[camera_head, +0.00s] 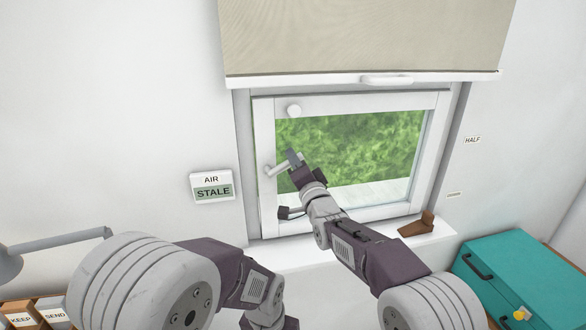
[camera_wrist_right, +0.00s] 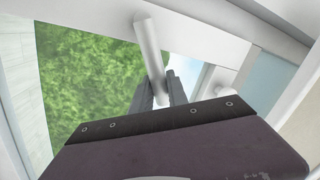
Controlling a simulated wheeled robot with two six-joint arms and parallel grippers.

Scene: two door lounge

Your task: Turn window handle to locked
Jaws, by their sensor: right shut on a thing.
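The window (camera_head: 437,158) has a white frame, with green foliage behind its glass. Its white handle (camera_head: 272,171) is on the left side of the sash and points to the right, slightly upward. My right gripper (camera_head: 293,158) is at the handle's free end, in front of the glass. In the right wrist view the handle is a pale bar (camera_wrist_right: 148,48) whose end runs between the two dark fingers (camera_wrist_right: 162,90), which are shut on it.
A beige blind (camera_head: 365,38) hangs above the window. A sign reading AIR STALE (camera_head: 212,187) is on the wall at left. A brown object (camera_head: 417,226) stands on the sill's right end. A teal cabinet (camera_head: 515,270) is at lower right, a grey lamp (camera_head: 60,246) at lower left.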

